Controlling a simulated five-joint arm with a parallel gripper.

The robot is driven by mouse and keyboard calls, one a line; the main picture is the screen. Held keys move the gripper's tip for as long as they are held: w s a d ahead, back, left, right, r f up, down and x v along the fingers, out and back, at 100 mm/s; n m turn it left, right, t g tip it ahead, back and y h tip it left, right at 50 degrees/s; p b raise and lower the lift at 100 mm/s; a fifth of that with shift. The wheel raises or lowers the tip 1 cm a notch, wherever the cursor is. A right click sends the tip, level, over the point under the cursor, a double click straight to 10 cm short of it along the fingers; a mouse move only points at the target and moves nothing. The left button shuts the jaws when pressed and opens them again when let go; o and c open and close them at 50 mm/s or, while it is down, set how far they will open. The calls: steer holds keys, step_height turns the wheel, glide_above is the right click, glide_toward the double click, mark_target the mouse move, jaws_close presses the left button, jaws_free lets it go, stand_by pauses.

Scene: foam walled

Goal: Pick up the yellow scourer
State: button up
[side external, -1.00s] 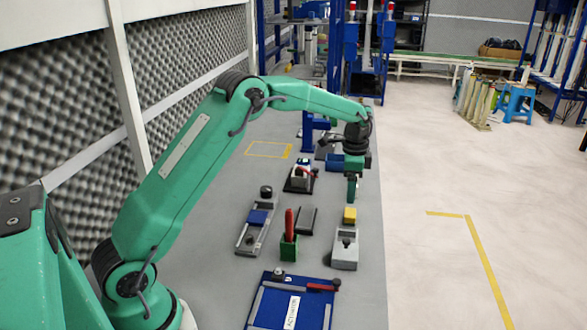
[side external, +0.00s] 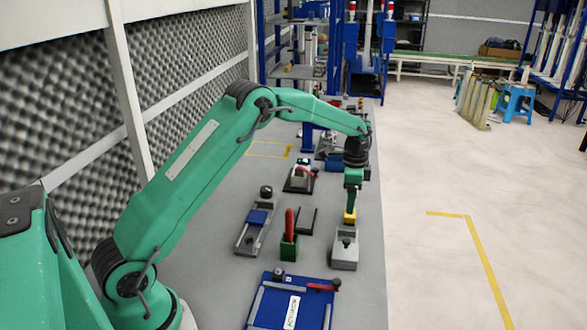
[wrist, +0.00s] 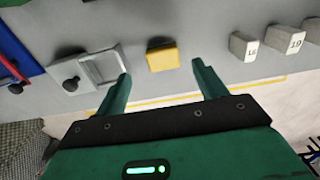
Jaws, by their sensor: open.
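The yellow scourer (wrist: 162,58) is a small yellow block on the grey surface. In the wrist view it lies beyond and between my two open fingers, with a gap on each side. In the side view the scourer (side external: 350,217) shows just below my gripper (side external: 352,206), which points down over it and hides its upper part. My gripper (wrist: 160,83) is open and holds nothing in the wrist view. I cannot tell whether the fingertips are level with the scourer.
A grey block-like fixture with a dark knob (side external: 345,249) stands close in front of the scourer. A green holder (side external: 289,247) with a red-handled item is to the left. Numbered blocks (wrist: 243,46) stand to the right in the wrist view. A blue board (side external: 292,300) lies nearer the camera.

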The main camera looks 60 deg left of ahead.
steer(key=shift+w+f, duration=0.15)
steer(key=shift+f, duration=1.05)
steer(key=shift+w+f, duration=0.1)
steer(key=shift+f, duration=1.1)
steer(key=c, duration=1.1)
steer(key=shift+r, duration=0.2)
steer(key=shift+r, duration=0.6)
steer(key=r, duration=0.1)
steer(key=d+r, duration=0.1)
steer(key=r, duration=0.1)
steer(key=shift+s+r, duration=0.1)
steer(key=shift+s, duration=0.05)
steer(key=s+d+r, duration=0.1)
steer(key=d+r, duration=0.1)
steer(key=d, duration=0.1)
steer(key=s+d+r, duration=0.2)
steer(key=d, duration=0.1)
steer(key=s+d+r, duration=0.1)
steer(key=d+r, duration=0.1)
steer(key=d, duration=0.1)
steer(key=shift+s+d+r, duration=0.15)
steer(key=shift+s+d, duration=0.05)
steer(key=shift+d, duration=0.15)
